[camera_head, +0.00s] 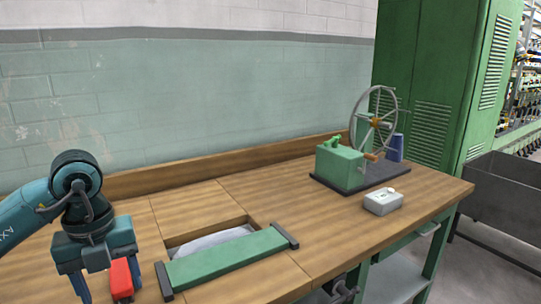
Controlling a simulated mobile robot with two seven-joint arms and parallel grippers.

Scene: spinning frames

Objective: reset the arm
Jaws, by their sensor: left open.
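My left arm comes in from the left, and its gripper (108,284) points down over the front left of the wooden bench (300,215). Its jaws are apart. A red block-like thing (121,279) shows at the jaws, close to the right finger. I cannot tell whether it touches the fingers or lies on the bench below. The fingertips are near the bottom edge of the picture. My right gripper does not show.
A green bar with dark ends (228,258) lies by a recess in the bench. A spoked wheel (376,122) with a green block (340,168) stands on a dark base at the back right. A small light box (383,201) is in front. The bench between is clear.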

